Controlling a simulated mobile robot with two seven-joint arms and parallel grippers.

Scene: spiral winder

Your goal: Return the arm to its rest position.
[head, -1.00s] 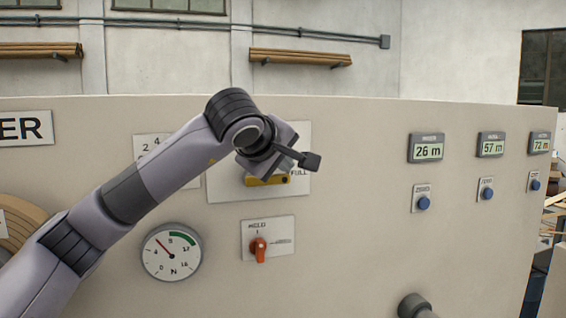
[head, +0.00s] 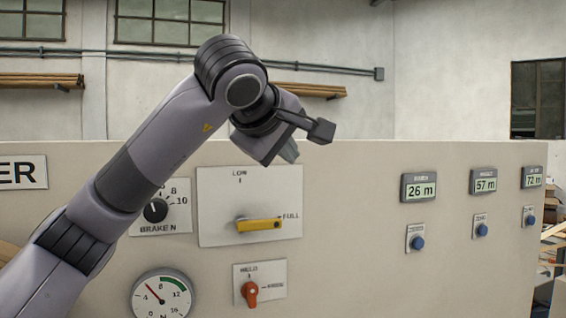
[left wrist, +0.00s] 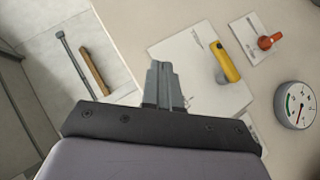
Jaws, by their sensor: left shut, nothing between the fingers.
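My left arm comes in from the left in the head view and reaches up in front of the panel. Its left gripper (head: 288,152) is above the yellow lever and apart from it. In the left wrist view the left gripper (left wrist: 160,68) shows its fingers shut together with nothing between them. The yellow lever (head: 262,225) lies level on its white plate and points to FULL. It also shows in the left wrist view (left wrist: 228,62). My right gripper is in neither view.
The beige panel (head: 350,230) carries a black BRAKEN knob (head: 155,210), an orange-red WELD switch (head: 250,292), a round gauge (head: 162,298), and displays reading 26 m (head: 419,187), 57 m (head: 484,181) and 72 m (head: 532,177) with blue buttons below. Space above the panel is open.

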